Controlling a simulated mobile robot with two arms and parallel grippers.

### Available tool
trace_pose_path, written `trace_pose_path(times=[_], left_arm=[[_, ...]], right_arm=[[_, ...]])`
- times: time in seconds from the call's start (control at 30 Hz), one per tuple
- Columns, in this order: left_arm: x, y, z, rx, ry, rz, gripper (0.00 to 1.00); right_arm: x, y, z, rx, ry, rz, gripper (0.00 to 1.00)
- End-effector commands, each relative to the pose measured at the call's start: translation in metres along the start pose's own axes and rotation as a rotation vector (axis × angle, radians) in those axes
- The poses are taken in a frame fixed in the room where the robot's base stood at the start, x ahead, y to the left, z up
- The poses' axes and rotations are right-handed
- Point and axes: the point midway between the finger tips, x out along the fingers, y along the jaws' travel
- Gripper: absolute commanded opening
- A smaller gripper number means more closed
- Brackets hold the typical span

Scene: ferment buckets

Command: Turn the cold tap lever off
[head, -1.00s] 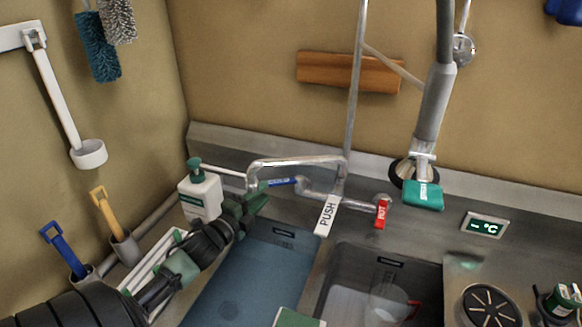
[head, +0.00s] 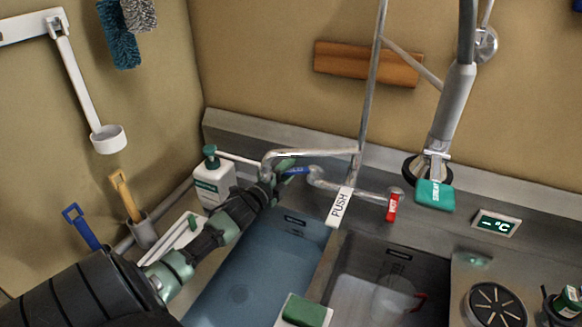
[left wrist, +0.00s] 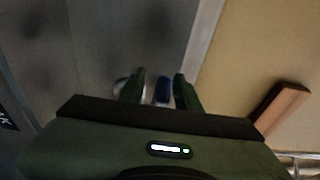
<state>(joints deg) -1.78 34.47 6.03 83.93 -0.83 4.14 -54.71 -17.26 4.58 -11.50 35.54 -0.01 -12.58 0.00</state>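The cold tap lever is a blue bar (head: 297,171) on the left end of the tap body (head: 352,191), and it points left. My left gripper (head: 282,167) is at the lever's free end, beside the tap's curved spout (head: 318,153). In the left wrist view the blue lever (left wrist: 162,90) stands between the two green fingers of the gripper (left wrist: 160,84). Slim gaps show on both sides of the lever, so the fingers look open around it. The lever's tip is partly hidden in the head view. My right gripper is not in view.
The red hot lever (head: 393,205) and the white PUSH tag (head: 339,208) are to the right. A soap bottle (head: 214,184) stands left of my gripper. The blue-looking left basin (head: 250,270) lies below. The spray hose (head: 447,110) hangs at the right.

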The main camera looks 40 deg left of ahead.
Motion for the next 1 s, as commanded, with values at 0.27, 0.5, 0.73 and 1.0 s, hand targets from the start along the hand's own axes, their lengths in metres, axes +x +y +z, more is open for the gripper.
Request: trace_pose_path(times=[0.27,0.5,0.73,1.0], left_arm=[[-0.0003,0.0002,0.0001,0.000,0.000,0.000,0.00],[-0.0005,0.0004,0.0001,0.000,0.000,0.001,0.00],[-0.0005,0.0006,0.0001,0.000,0.000,0.001,0.00],[-0.0006,0.0008,0.0001,0.000,0.000,0.001,0.00]], right_arm=[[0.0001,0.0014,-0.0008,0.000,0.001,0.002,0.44],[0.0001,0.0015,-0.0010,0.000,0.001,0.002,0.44],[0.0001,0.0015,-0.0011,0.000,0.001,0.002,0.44],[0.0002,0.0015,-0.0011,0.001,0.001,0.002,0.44]])
